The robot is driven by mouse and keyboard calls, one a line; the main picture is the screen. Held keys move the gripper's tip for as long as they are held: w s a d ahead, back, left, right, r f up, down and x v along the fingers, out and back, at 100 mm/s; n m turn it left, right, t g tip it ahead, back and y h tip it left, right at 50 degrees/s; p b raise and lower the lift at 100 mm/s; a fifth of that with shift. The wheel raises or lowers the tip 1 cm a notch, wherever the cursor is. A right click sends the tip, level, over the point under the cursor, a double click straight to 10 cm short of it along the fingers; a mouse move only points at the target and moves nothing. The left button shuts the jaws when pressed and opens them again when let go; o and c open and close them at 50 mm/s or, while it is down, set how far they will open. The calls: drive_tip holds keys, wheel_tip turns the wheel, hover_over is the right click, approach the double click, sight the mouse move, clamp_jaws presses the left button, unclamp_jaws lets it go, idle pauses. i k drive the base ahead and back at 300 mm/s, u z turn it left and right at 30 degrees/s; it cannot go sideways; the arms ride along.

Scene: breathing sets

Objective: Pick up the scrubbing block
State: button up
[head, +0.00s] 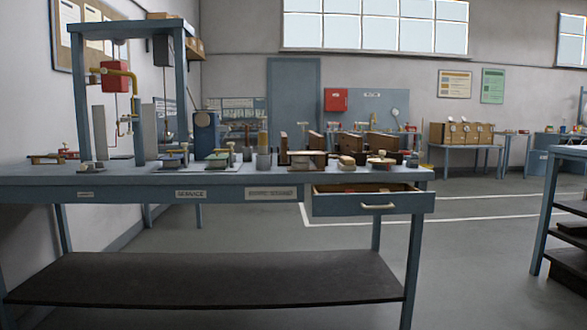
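A small tan block (347,161) with a paler top lies on the blue-grey workbench (60,177), right of the middle of its top. It looks like the scrubbing block, but it is too small here to tell for sure. A low round wooden piece with a knob (381,161) stands close on its right. A wooden piece with a red-brown base (304,159) is on its left. My gripper is not in view.
The bench drawer (375,205) below the block is pulled out, with some things inside. Upright wooden dividers (316,141) stand behind the block. A metal frame (138,100) with a red box rises at the left. The floor (480,250) right of the bench is clear up to a dark shelf unit.

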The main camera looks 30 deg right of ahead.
sight(346, 163)
drive_tip(key=u, duration=0.5)
drive_tip(key=i, duration=1.2)
drive_tip(key=z, duration=0.6)
